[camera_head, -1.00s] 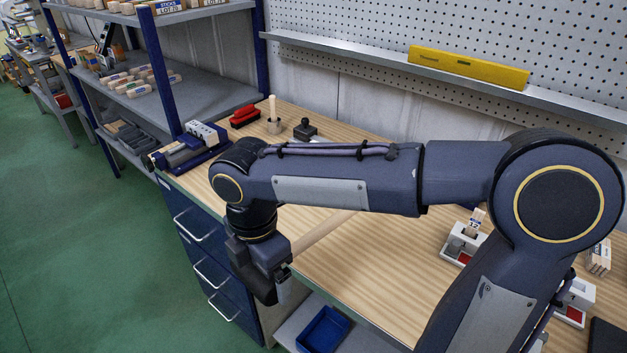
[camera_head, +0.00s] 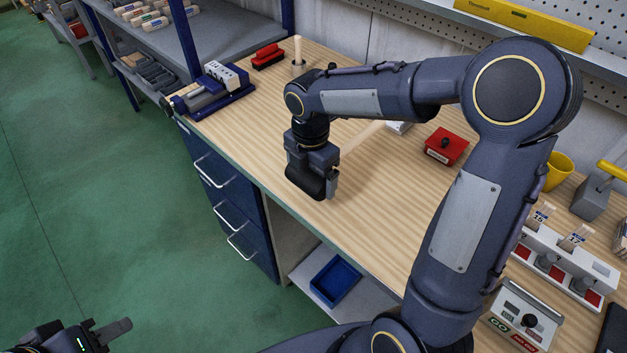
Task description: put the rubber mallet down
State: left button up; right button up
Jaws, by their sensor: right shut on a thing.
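My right gripper (camera_head: 318,182) is shut on the wooden handle (camera_head: 362,137) of the rubber mallet. The handle points up and to the right, away from the gripper, and passes behind my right forearm. The mallet's head is hidden there. The gripper is over the front part of the wooden workbench (camera_head: 375,205); whether the mallet touches the bench I cannot tell. My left gripper (camera_head: 122,328) is partly in view at the bottom left, over the green floor, away from the bench. Its opening is not clear.
A red box (camera_head: 446,146) and a white holder with red slots (camera_head: 565,268) are to the right. A blue bin (camera_head: 335,281) sits below. The bench's front middle is clear.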

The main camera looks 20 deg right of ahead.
jog(key=shift+w+d+f, duration=0.3)
jog(key=shift+f, duration=0.15)
jog(key=shift+w+d+f, duration=0.15)
jog(key=shift+f, duration=1.6)
jog(key=shift+f, duration=0.2)
jog(key=o, duration=1)
jog(key=shift+o, duration=0.2)
jog(key=shift+r, duration=0.1)
